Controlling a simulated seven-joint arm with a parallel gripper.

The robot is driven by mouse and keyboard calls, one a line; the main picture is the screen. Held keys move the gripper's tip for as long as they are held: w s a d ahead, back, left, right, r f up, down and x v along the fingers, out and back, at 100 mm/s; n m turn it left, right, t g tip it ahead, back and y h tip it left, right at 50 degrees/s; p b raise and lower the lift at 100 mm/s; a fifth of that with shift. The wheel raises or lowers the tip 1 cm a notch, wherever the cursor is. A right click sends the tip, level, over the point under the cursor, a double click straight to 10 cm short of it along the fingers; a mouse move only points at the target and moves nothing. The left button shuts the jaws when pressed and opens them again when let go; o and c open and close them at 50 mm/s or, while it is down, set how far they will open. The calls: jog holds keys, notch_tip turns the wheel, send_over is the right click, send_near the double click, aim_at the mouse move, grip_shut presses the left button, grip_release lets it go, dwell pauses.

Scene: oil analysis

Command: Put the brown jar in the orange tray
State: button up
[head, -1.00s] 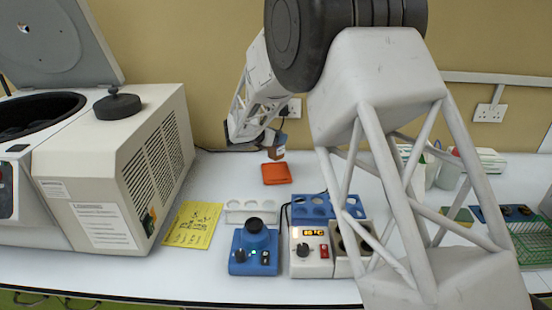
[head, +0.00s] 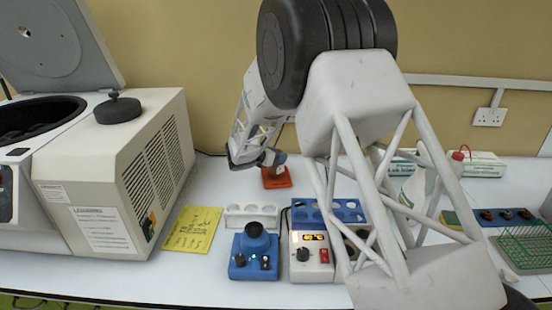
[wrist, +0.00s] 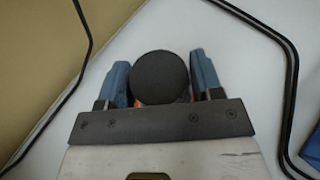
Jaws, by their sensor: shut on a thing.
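The brown jar shows its round black lid (wrist: 160,78) in the wrist view, between the two blue fingers of my gripper (wrist: 162,72), which is shut on it. In the head view my gripper (head: 272,160) is low over the orange tray (head: 278,182) at the back of the bench. The jar's body is mostly hidden there, and I cannot tell whether it touches the tray. Thin orange slivers of the tray show beside the lid in the wrist view.
A large centrifuge (head: 120,170) with a raised lid stands at left. A yellow note (head: 193,228), a white rack (head: 250,212), a blue device (head: 254,252) and a heater with a lit display (head: 311,258) are in front of the tray. A black cable runs nearby.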

jog(key=shift+f, duration=0.45)
jog(key=shift+f, duration=0.2)
jog(key=o, duration=1)
jog(key=shift+o, duration=0.2)
jog(key=shift+r, duration=0.15)
jog(key=shift+s+a+r, duration=0.1)
jog(key=shift+a, duration=0.05)
jog(key=v, duration=1.1)
jog(key=shift+s+a, duration=0.25)
jog(key=shift+s, duration=0.05)
